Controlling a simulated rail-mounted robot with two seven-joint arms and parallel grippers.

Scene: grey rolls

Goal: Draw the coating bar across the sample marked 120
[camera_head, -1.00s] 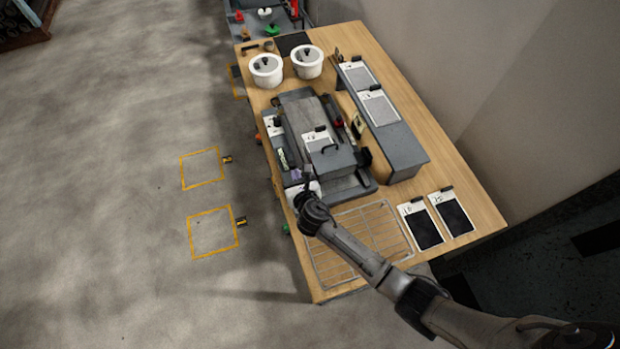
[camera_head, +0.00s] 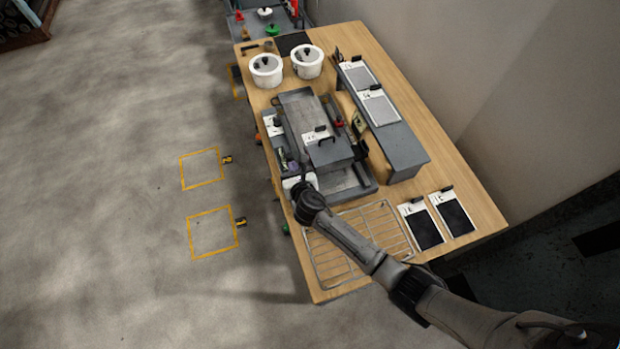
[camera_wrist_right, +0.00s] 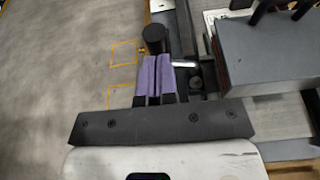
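The coater (camera_head: 365,187) stands mid-table with a grey block-like bar carriage (camera_head: 330,153) across its bed. The carriage also shows large at the right of the right wrist view (camera_wrist_right: 275,60). A white-edged sample (camera_head: 310,139) lies on the bed, partly covered by the carriage; its mark is too small to read. My right gripper (camera_head: 290,168) is at the coater's left side. In the wrist view its purple fingers (camera_wrist_right: 156,60) are closed around the carriage's side handle, whose black knob (camera_wrist_right: 153,34) shows beyond the fingertips. My left gripper is not in view.
A wire rack (camera_head: 360,240) lies at the table's near end, with two dark sample cards (camera_head: 421,227) (camera_head: 453,213) to its right. A grey shelf (camera_head: 400,148) bearing sheets runs right of the coater. Two white pots (camera_head: 266,70) (camera_head: 307,62) stand behind.

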